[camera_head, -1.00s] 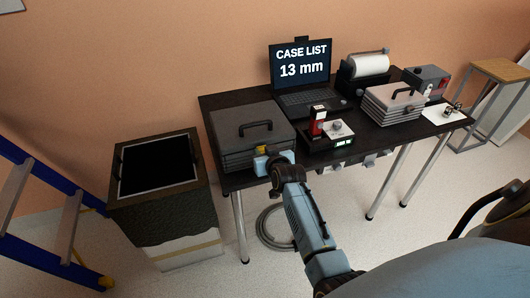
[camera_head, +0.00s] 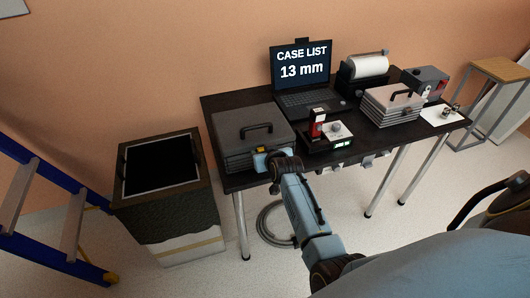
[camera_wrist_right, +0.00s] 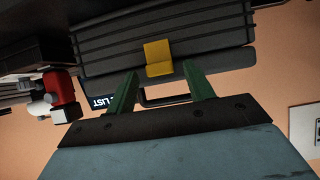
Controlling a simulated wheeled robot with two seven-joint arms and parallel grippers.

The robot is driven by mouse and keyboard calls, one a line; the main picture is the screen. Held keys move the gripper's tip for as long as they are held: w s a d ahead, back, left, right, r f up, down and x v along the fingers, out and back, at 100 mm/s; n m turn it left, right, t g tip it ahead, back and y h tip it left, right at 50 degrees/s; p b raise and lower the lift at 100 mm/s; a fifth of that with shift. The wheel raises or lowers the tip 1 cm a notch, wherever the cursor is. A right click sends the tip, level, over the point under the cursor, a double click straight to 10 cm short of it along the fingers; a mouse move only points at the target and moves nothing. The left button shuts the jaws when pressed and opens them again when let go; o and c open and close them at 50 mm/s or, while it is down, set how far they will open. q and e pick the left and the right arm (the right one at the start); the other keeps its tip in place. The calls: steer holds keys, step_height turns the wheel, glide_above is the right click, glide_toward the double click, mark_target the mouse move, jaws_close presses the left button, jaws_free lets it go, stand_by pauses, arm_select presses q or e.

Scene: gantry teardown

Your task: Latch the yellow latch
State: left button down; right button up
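The yellow latch (camera_head: 259,149) is on the front of the dark grey case (camera_head: 238,124), which stands at the left end of the black table. In the right wrist view the latch (camera_wrist_right: 158,56) is a small bent yellow plate against the ribbed case front (camera_wrist_right: 210,38). My right gripper (camera_head: 263,157) is in front of the latch in the head view. In the wrist view its two green fingers (camera_wrist_right: 160,88) are apart with nothing between them, and the latch is beyond their tips. Whether a fingertip touches the case is unclear. My left gripper is not in view.
Right of the case is a red and black device (camera_head: 325,132). A laptop (camera_head: 303,77) reading "CASE LIST 13 mm" is behind it. A lighter grey case (camera_head: 391,104) stands farther right. A dark open-topped bin (camera_head: 169,222) and a blue ladder (camera_head: 49,245) are at the left.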

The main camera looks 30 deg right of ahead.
steer(key=p+v, duration=0.3)
steer(key=v, duration=1)
steer(key=shift+s, duration=0.15)
steer(key=shift+r, duration=0.1)
steer(key=s+a+f+n+g+y+b, duration=0.1)
steer(key=s+a+f+g, duration=0.2)
steer(key=f, duration=0.6)
steer(key=s+a+f+n+y, duration=0.1)
steer(key=s+a+f, duration=0.2)
steer(key=s+f, duration=0.5)
steer(key=s+a+f+n+g+y+b, duration=0.1)
steer(key=s+a+f+g, duration=0.15)
steer(key=f, duration=0.85)
steer(key=s+f+g, duration=0.1)
steer(key=s+f, duration=0.4)
steer(key=s, duration=0.4)
steer(key=s+d+f+n+g+b, duration=0.1)
steer(key=s+f, duration=0.4)
steer(key=s, duration=0.5)
steer(key=s+f+n+g, duration=0.1)
steer(key=s+f+g, duration=0.2)
steer(key=s, duration=0.7)
step_height(320, 180, down, 2)
steer(key=shift+d+f+b, duration=0.15)
steer(key=shift+d+b, duration=0.2)
steer(key=shift+d, duration=0.05)
steer(key=shift+w, duration=0.1)
